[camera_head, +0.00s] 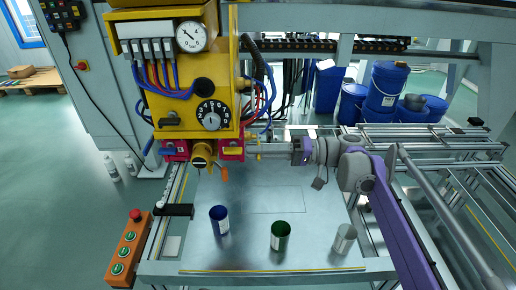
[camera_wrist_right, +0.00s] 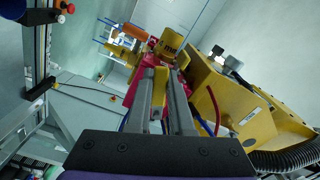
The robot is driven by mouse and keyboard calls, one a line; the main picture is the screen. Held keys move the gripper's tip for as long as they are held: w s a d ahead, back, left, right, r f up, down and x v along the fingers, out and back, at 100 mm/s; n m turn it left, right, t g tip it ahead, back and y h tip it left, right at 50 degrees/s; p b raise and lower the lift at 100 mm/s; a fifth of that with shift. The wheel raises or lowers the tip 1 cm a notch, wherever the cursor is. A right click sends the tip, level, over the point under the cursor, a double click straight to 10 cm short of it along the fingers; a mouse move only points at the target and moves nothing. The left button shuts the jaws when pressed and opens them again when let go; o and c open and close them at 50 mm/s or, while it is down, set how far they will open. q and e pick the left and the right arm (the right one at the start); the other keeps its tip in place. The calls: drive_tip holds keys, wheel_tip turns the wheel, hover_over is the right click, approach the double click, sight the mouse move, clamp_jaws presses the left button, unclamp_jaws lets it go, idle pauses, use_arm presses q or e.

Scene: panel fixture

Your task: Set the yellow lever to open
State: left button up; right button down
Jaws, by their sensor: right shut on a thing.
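The yellow lever (camera_head: 232,151) is on the right-hand magenta valve block (camera_head: 231,141) under the yellow panel box. In the right wrist view the yellow lever (camera_wrist_right: 160,78) lies between the two grey fingers. My right gripper (camera_head: 249,151) reaches in from the right and is shut on the lever; it also shows in the right wrist view (camera_wrist_right: 162,90). The fingers hide part of the lever, and its open and shut marks cannot be read. My left gripper is not in view.
A blue lever (camera_head: 167,151) and a yellow round fitting (camera_head: 201,155) are left of the yellow lever; an orange handle (camera_head: 224,174) hangs just below. The bench holds a blue can (camera_head: 219,221), a green can (camera_head: 280,237) and a grey can (camera_head: 344,239). The bench middle is clear.

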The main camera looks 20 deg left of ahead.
drive_tip(key=shift+s+r+m+p, duration=0.1)
drive_tip(key=shift+r+m+p, duration=0.4)
drive_tip(key=shift+m, duration=0.6)
drive_tip(key=shift+s+r+m+p, duration=0.1)
drive_tip(key=shift+r+m+p, duration=0.35)
drive_tip(key=shift+m, duration=0.65)
drive_tip(key=c, duration=0.8)
unclamp_jaws()
drive_tip(key=shift+d+f, duration=0.1)
drive_tip(key=v, duration=1)
drive_tip(key=shift+w+d+p, duration=0.15)
drive_tip(key=shift+d+p, duration=0.15)
drive_tip(key=shift+d, duration=0.05)
